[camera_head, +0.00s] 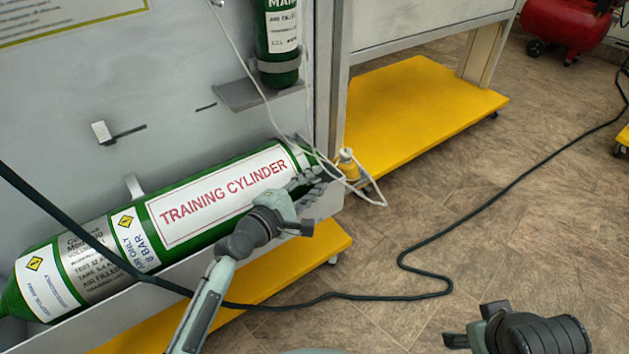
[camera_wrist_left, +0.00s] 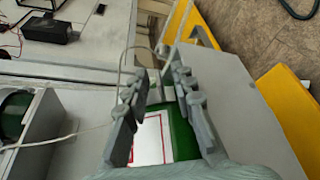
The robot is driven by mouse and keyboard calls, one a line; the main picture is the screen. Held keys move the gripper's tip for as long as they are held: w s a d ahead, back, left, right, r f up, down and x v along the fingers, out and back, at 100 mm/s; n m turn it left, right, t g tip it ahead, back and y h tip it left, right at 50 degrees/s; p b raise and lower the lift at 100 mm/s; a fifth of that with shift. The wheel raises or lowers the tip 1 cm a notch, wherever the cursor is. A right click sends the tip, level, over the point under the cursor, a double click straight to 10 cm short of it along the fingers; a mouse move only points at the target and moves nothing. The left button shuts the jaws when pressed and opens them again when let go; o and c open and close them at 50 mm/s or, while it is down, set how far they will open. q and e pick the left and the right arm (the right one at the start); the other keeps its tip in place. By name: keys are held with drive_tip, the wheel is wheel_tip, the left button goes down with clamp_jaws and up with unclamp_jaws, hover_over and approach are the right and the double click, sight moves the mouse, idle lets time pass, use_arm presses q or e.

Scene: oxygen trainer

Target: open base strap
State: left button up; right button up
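A green and white cylinder labelled TRAINING CYLINDER (camera_head: 225,194) lies on its side in a grey trough along the panel. A small pale curved piece (camera_head: 134,187) stands behind it, possibly part of a strap; I cannot tell for sure. My left gripper (camera_head: 312,181) is at the cylinder's right end, partly hiding it. In the left wrist view its two fingers (camera_wrist_left: 160,82) are apart, with the green cylinder end (camera_wrist_left: 183,133) and white label showing between and beneath them. I see nothing held. My right gripper (camera_head: 468,325) is low at the right, away from the cylinder, its fingers partly hidden.
An upright green cylinder (camera_head: 278,40) sits in a grey bracket on the panel. A thin white cord and a yellow-and-white fitting (camera_head: 347,164) are by the post. A dark cable (camera_head: 500,197) crosses the floor. Yellow platforms (camera_head: 415,110) have edges near the trough. Floor at right is mostly clear.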

use_arm(q)
drive_tip(key=shift+w+d, duration=0.1)
drive_tip(key=shift+w, duration=0.1)
drive_tip(key=shift+c, duration=0.5)
clamp_jaws()
drive_tip(key=shift+r, duration=0.1)
